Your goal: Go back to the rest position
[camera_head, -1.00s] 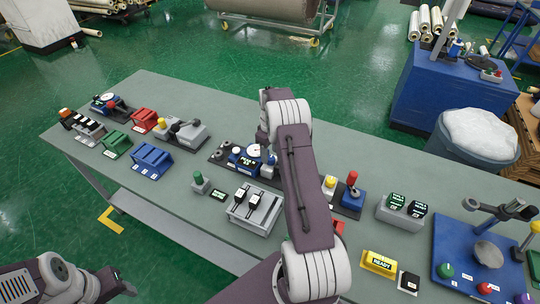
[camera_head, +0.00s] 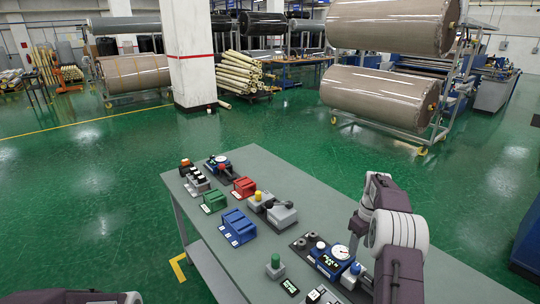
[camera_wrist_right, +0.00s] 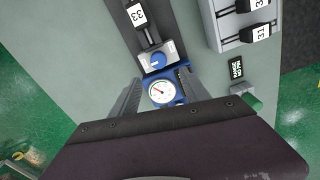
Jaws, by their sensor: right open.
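My right arm reaches in from the right in the head view, over the grey-green table (camera_head: 262,165). Its fingertips are hard to make out there. In the right wrist view my right gripper (camera_wrist_right: 157,84) is open, its two fingers apart on either side of a blue device with a round white dial gauge (camera_wrist_right: 161,92). I cannot tell whether they touch it. In the head view the gauge (camera_head: 341,251) sits on a blue block beside my right arm. Only a small part of my left arm shows at the bottom left; its gripper is out of view.
The table holds a blue box (camera_head: 237,226), a green box (camera_head: 214,201), a red box (camera_head: 244,187) and a green-knobbed block (camera_head: 275,265). Wrapped rolls (camera_head: 378,98) stand on a rack behind. A white pillar (camera_head: 190,55) rises farther back. Green floor around the table is clear.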

